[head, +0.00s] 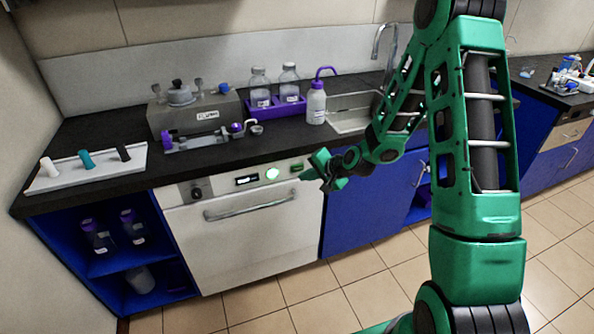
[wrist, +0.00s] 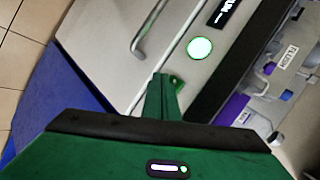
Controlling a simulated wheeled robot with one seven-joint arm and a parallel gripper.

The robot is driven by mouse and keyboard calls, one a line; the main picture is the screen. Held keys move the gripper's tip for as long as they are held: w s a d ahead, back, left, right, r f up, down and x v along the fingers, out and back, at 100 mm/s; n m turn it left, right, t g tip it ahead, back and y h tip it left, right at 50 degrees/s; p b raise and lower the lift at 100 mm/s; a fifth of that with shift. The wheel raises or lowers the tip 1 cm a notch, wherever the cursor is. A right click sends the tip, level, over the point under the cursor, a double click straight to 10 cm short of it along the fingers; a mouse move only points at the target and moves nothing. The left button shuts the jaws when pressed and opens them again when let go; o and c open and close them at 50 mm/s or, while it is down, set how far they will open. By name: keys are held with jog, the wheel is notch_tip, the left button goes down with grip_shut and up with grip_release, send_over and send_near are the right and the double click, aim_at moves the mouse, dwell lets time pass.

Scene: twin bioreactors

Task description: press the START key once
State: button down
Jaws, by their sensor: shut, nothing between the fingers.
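The white front-panel appliance (head: 262,224) stands under the black counter. Its top strip carries a dial (head: 196,192), a dark display (head: 247,180), a glowing pale lamp with a green rim (head: 272,173) and a small green key (head: 297,167) at the right end. No START lettering is readable. My gripper (head: 312,174) is shut and empty, close to the green key at the strip's right end. In the wrist view, the shut fingers (wrist: 162,84) reach the panel below the glowing lamp (wrist: 200,48). The display (wrist: 227,12) seems to read RUN. I cannot tell whether the fingertips touch the key.
The black counter edge (wrist: 215,85) overhangs close beside the fingers. On the counter stand a grey device (head: 195,110), a purple bottle tray (head: 277,110) and a wash bottle (head: 316,104). A long handle (head: 250,208) sticks out below the strip. The tiled floor in front is clear.

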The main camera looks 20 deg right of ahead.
jog(key=shift+s+d, duration=0.15)
jog(key=shift+s, duration=1.75)
jog(key=s+d+r+n+g+h, duration=0.2)
jog(key=s+d+r+g, duration=0.1)
jog(key=s+d+r, duration=0.5)
jog(key=s+d+r+n+g+h, duration=0.2)
jog(key=s+d+r, duration=0.25)
jog(key=s, duration=0.65)
jog(key=s+d+r+g, duration=0.1)
jog(key=s+r, duration=0.3)
jog(key=s, duration=0.6)
jog(key=s+d+r+g, duration=0.2)
jog(key=s+r, duration=0.1)
jog(key=s, duration=0.7)
jog(key=shift+s+r+g, duration=0.35)
jog(key=shift+g, duration=0.05)
jog(key=shift+w, duration=0.15)
